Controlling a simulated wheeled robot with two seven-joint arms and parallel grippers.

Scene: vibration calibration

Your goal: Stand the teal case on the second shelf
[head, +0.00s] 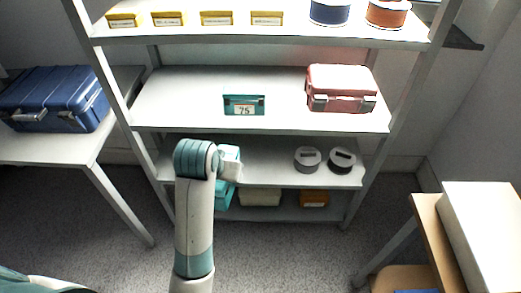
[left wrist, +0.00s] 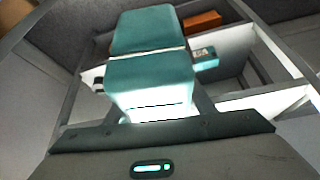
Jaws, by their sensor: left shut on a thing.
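The teal case (left wrist: 150,75) fills the upper middle of the left wrist view, with a pale seam across it. My left gripper (left wrist: 155,116) is shut on its near end. In the head view my left gripper (head: 231,170) is in front of the lower shelves, below the second shelf (head: 180,95). Teal parts of the case (head: 224,196) show around it there; my wrist hides much of the case. My right gripper is not in view.
A pink case (head: 341,88) stands at the second shelf's right. Two grey weights (head: 307,159) sit on the shelf below. An orange box (head: 314,199) is on the bottom shelf. A blue case (head: 55,98) lies on the left table. The second shelf's left and middle are clear behind the sign.

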